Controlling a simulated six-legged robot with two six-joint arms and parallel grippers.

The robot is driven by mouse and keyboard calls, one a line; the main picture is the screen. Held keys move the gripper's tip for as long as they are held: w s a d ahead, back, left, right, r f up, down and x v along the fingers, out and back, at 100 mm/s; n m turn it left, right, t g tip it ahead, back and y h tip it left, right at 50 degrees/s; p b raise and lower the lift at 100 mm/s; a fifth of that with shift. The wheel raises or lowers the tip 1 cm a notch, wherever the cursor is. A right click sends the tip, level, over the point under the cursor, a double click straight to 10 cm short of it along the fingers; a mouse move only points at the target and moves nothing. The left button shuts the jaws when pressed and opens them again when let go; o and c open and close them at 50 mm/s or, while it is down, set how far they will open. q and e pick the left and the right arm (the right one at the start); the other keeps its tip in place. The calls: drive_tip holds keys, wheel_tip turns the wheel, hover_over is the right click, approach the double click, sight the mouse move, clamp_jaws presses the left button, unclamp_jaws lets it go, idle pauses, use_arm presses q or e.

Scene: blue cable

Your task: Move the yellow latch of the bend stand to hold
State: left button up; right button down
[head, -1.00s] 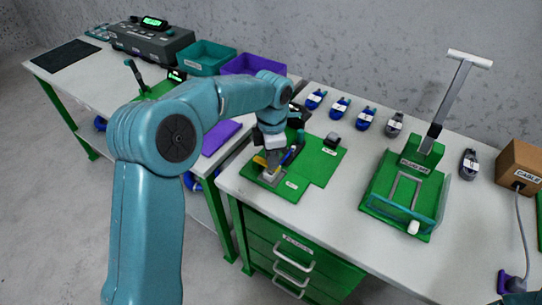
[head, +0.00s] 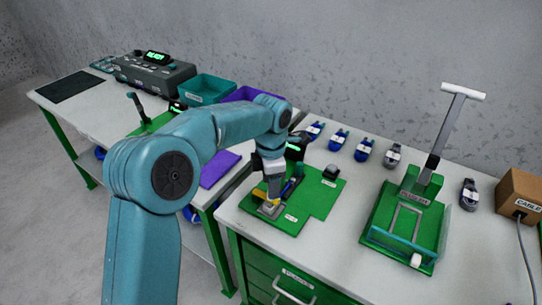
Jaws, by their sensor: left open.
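The bend stand (head: 289,212) is a green plate with a grey block near the front left of the right-hand table. Its yellow latch (head: 261,197) shows as a small yellow piece beside my gripper's fingers. A short blue length (head: 288,187) lies at the stand just right of the fingers. My left gripper (head: 273,198) points down over the stand, open, with its fingertips close beside the latch. I cannot tell whether they touch it. The gripper hides part of the stand. My right gripper is not in view.
A green press fixture (head: 405,215) with a tall lever stands to the right. A cardboard cable box (head: 520,192) is at the far right. A left table holds bins (head: 208,88) and a dark device (head: 153,75).

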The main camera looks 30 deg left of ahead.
use_arm(q)
wheel_tip(320, 180, up, 14)
drive_tip(key=p, duration=0.2)
drive_tip(key=shift+f, duration=0.15)
idle(0.4)
